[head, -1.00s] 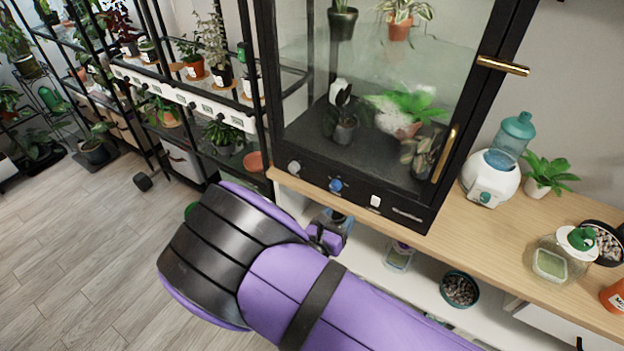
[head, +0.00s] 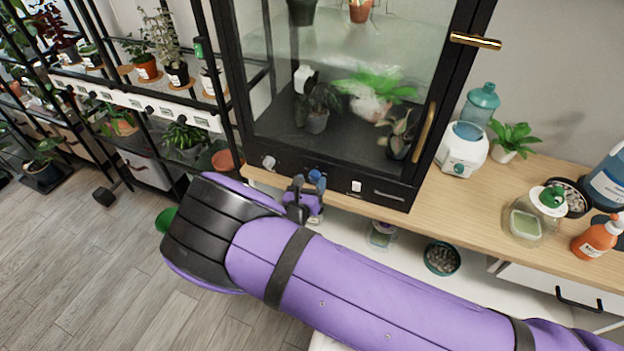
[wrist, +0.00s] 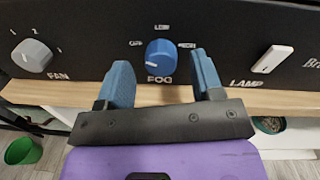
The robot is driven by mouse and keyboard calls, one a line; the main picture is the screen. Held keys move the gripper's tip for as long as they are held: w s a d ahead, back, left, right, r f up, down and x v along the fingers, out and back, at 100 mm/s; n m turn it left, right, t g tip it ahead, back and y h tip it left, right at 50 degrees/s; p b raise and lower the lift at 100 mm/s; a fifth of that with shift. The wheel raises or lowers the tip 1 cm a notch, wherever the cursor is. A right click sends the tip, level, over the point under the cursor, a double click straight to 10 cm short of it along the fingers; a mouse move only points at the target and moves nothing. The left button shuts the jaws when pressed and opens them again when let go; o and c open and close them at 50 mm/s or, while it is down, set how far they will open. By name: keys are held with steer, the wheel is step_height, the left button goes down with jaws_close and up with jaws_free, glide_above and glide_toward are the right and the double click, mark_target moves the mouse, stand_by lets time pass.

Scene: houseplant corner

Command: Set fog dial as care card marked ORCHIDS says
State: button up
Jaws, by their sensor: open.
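The blue fog dial (wrist: 161,58) sits on the cabinet's black front panel, above the word FOG. Small labels stand to its left, above it and to its right; the left one looks like OFF, the others are blurred. I cannot tell its setting for sure. It also shows in the head view (head: 316,176). My gripper (wrist: 161,75) is open, its blue fingers on either side of the dial's lower part, apart from it as far as I can see. In the head view my gripper (head: 303,200) is just below the panel. No card marked ORCHIDS can be read.
A grey FAN knob (wrist: 33,56) is left of the dial and a white LAMP switch (wrist: 273,59) is right of it. The glass cabinet (head: 345,110) stands on a wooden counter (head: 470,205) holding a white humidifier (head: 462,150) and bottles. Plant shelves (head: 130,100) are at the left.

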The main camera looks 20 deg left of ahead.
steer(key=shift+w, duration=0.8)
steer(key=c, duration=0.9)
